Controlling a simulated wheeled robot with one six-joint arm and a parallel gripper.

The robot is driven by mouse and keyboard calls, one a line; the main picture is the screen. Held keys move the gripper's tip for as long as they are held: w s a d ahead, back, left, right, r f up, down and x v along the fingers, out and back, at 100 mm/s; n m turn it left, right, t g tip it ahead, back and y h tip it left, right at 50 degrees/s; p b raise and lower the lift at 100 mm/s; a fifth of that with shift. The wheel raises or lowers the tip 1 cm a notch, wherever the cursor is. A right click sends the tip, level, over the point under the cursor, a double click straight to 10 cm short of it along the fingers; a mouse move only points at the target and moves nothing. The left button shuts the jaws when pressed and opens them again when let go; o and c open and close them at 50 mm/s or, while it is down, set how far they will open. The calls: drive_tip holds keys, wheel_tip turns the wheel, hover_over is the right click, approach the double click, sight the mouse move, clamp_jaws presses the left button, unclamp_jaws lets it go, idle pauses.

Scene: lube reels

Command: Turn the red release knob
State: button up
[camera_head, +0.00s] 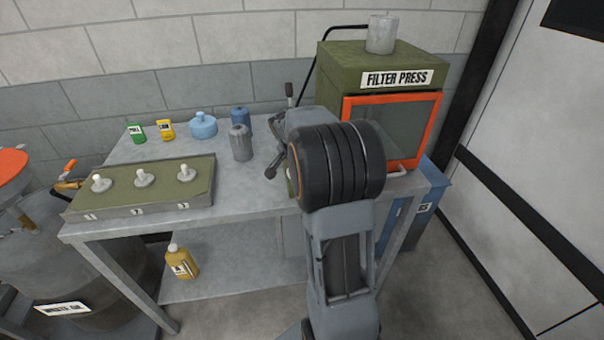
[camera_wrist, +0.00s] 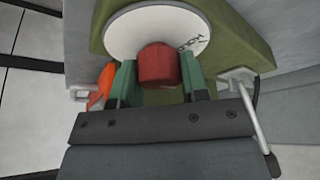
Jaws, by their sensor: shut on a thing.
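The red release knob (camera_wrist: 158,66) shows in the wrist view, in front of a round white dial plate (camera_wrist: 130,28) with dark lettering. My gripper (camera_wrist: 157,78) is shut on the knob, with one green finger on each side of it. In the head view my arm hides the knob and the gripper's fingertips. The green filter press (camera_head: 337,68) with its orange-framed door (camera_head: 433,140) stands on the right end of the bench, behind my arm.
The grey bench (camera_head: 235,200) holds a green panel (camera_head: 150,205) with three white knobs, two cylinders, a blue container (camera_head: 203,125) and small green and yellow packs. A yellow bottle (camera_head: 181,263) stands on the lower shelf. A blue bin (camera_head: 428,200) is at the bench's right.

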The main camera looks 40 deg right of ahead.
drive_tip(key=m+g+b, duration=0.1)
drive_tip(key=m+b, duration=0.1)
drive_tip(key=m, duration=0.2)
drive_tip(key=shift+g, duration=0.3)
drive_tip(key=m, duration=0.2)
drive_tip(key=m+g, duration=0.1)
drive_tip(key=m, duration=0.1)
drive_tip(key=shift+m+g+b, duration=0.3)
drive_tip(key=shift+b, duration=0.1)
drive_tip(key=shift+m, duration=0.3)
drive_tip(key=o, duration=0.9)
drive_tip(key=shift+o, duration=0.2)
drive_tip(key=p+v, duration=0.1)
drive_tip(key=v, duration=1.3)
drive_tip(key=shift+d, duration=0.2)
drive_tip(key=shift+w, duration=0.15)
